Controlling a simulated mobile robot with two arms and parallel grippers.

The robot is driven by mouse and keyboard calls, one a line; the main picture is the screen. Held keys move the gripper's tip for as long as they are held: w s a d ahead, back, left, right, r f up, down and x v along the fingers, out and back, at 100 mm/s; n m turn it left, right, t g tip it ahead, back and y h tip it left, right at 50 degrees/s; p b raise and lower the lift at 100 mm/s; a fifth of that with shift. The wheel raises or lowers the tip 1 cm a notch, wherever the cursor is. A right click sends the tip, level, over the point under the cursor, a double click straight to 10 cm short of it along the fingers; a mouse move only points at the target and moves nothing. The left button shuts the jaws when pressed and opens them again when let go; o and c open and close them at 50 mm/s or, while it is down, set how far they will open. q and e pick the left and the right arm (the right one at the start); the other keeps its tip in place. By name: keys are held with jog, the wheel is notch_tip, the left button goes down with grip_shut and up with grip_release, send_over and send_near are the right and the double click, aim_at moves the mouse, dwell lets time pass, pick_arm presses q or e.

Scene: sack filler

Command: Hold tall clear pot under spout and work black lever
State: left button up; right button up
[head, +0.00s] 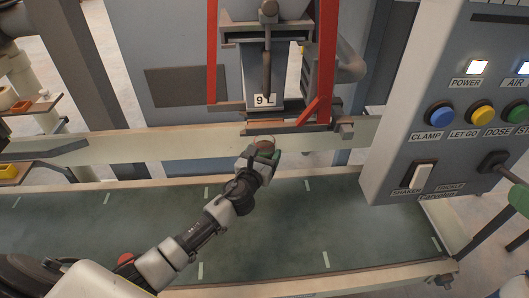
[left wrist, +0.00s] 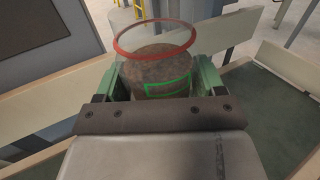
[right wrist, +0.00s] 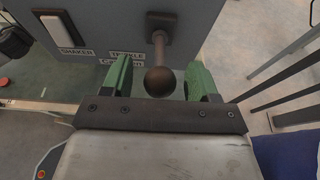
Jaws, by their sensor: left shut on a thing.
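The tall clear pot (left wrist: 155,40) has a red rim and a green outlined mark on its side. Brown material (left wrist: 158,54) stands inside it, its top showing around or above the mark. My left gripper (head: 262,158) is shut on the pot and holds it just below the spout (head: 265,80), above the green belt. The black lever (right wrist: 160,50) with a round dark knob sticks out of the control panel, above a label reading "TRICKLE"; its lower line is partly hidden. My right gripper (right wrist: 160,85) is open, its green fingers on either side of the knob with gaps showing.
The grey control panel (head: 430,60) at the right carries lit lamps, coloured buttons and a white shaker switch (head: 421,177). Red frame bars (head: 327,50) flank the spout. The green belt (head: 100,220) is clear below the pot, with pale rails along it.

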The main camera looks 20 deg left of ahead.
jog(key=f+v, duration=0.1)
jog(key=v, duration=0.8)
jog(key=shift+s, duration=0.2)
jog(key=shift+d+r, duration=0.1)
dwell(0.4)
pick_arm(q)
jog(key=shift+s, duration=0.5)
jog(key=s+a, duration=0.1)
jog(key=s, duration=1.2)
jog(key=shift+s+a+p, duration=0.2)
jog(key=shift+p, duration=0.2)
pick_arm(e)
jog(key=shift+r, duration=0.4)
